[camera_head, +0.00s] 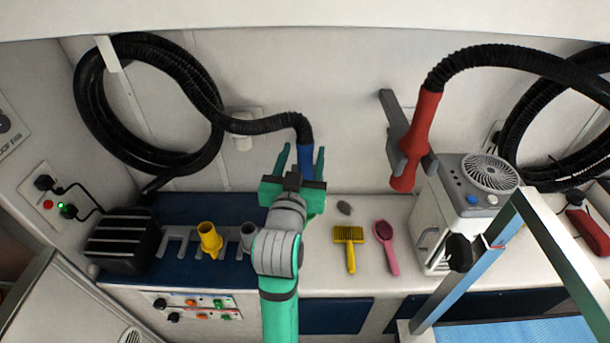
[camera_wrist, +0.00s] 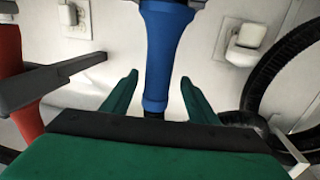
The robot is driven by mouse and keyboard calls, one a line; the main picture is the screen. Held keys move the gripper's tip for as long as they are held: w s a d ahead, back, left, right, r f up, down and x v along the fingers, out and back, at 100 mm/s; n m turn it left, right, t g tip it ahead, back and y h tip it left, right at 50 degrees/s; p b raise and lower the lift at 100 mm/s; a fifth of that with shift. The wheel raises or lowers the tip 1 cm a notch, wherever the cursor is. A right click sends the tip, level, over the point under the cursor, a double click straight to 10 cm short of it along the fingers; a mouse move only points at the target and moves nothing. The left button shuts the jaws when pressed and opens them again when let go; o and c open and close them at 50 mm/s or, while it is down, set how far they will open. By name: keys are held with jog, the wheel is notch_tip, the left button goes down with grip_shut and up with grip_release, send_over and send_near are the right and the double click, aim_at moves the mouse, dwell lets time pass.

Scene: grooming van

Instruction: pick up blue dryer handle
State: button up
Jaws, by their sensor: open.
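The blue dryer handle (camera_head: 306,157) hangs at the end of a black ribbed hose, in front of the back wall. In the wrist view the blue handle (camera_wrist: 163,52) runs down from the top, with its narrower lower end between my fingers. My green gripper (camera_head: 301,163) is open, with one finger on each side of the handle. In the wrist view my gripper (camera_wrist: 160,95) shows a gap between each finger and the handle. The handle's lower part is hidden behind my gripper in the head view.
A red dryer handle (camera_head: 420,135) sits in a grey wall holder (camera_head: 396,130) to the right. On the counter are a yellow brush (camera_head: 349,236), a pink brush (camera_head: 384,231), a yellow nozzle (camera_head: 209,238) and a white machine (camera_head: 440,222). A black box (camera_head: 122,240) stands at left.

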jog(key=shift+w+d+r, duration=0.1)
jog(key=shift+w+d, duration=0.1)
jog(key=shift+w, duration=0.55)
jog(key=shift+w+d+f, duration=0.1)
jog(key=shift+w+d, duration=0.05)
jog(key=shift+w, duration=0.65)
jog(key=shift+w+d+r, duration=0.1)
jog(key=shift+w+d, duration=0.1)
jog(key=shift+w, duration=0.55)
jog(key=c, duration=1.3)
jog(key=shift+o, duration=0.2)
jog(key=shift+r, duration=0.15)
